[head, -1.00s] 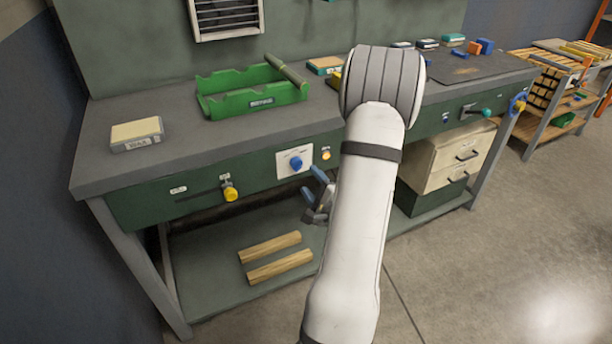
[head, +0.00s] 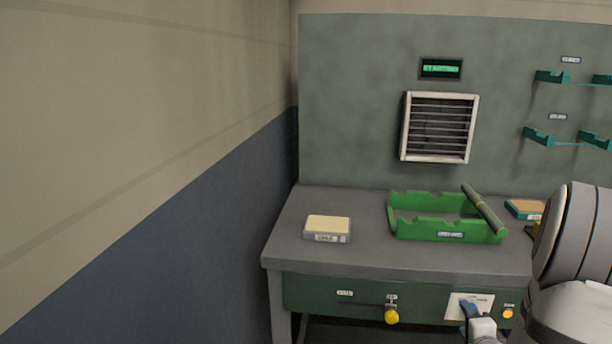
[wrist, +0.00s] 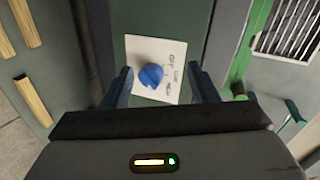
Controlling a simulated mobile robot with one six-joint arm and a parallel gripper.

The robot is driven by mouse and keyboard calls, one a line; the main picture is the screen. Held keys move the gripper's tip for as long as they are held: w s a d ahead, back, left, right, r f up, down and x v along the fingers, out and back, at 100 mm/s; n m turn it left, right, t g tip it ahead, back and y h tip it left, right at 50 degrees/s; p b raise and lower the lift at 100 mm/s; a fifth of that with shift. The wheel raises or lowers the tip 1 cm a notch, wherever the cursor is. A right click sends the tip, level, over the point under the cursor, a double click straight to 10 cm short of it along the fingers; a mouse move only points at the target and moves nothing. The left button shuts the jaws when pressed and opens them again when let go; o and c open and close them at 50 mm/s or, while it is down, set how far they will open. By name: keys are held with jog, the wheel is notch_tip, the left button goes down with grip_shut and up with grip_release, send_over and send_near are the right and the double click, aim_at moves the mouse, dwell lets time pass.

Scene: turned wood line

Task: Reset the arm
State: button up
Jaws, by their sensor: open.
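My gripper (wrist: 160,88) is open in the wrist view, its two dark fingers apart with nothing between them. A blue knob (wrist: 151,76) on a white plate (wrist: 172,52) shows beyond and between the fingertips on the bench's green front. I cannot tell whether the fingers touch the knob. In the head view part of the gripper (head: 470,318) shows at the lower right, in front of the white plate (head: 483,300), and hides the knob. My arm fills the lower right corner there.
A green cradle (head: 450,236) and a labelled box (head: 327,229) stand on the grey bench top (head: 370,259). A yellow knob (head: 391,316) sticks out of the bench front. A lit display (head: 441,68) and a louvred vent (head: 439,127) are on the back panel. A wall closes the left side.

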jog(key=s+a+r+n+g+p, duration=0.2)
jog(key=a+r+n+g+p, duration=0.5)
jog(key=a+r+n, duration=0.45)
jog(key=s+a+r+n+g+y+p, duration=0.1)
jog(key=s+a+r+n+g+p, duration=0.1)
jog(key=s+a+r+n, duration=0.2)
jog(key=s+a+r+n+g+y+p, duration=0.2)
jog(key=s+a+r, duration=0.4)
jog(key=s+a, duration=0.4)
jog(key=shift+a+r+n+g+y+p, duration=0.35)
jog(key=shift+a+n+g+p, duration=0.1)
jog(key=shift+n, duration=0.4)
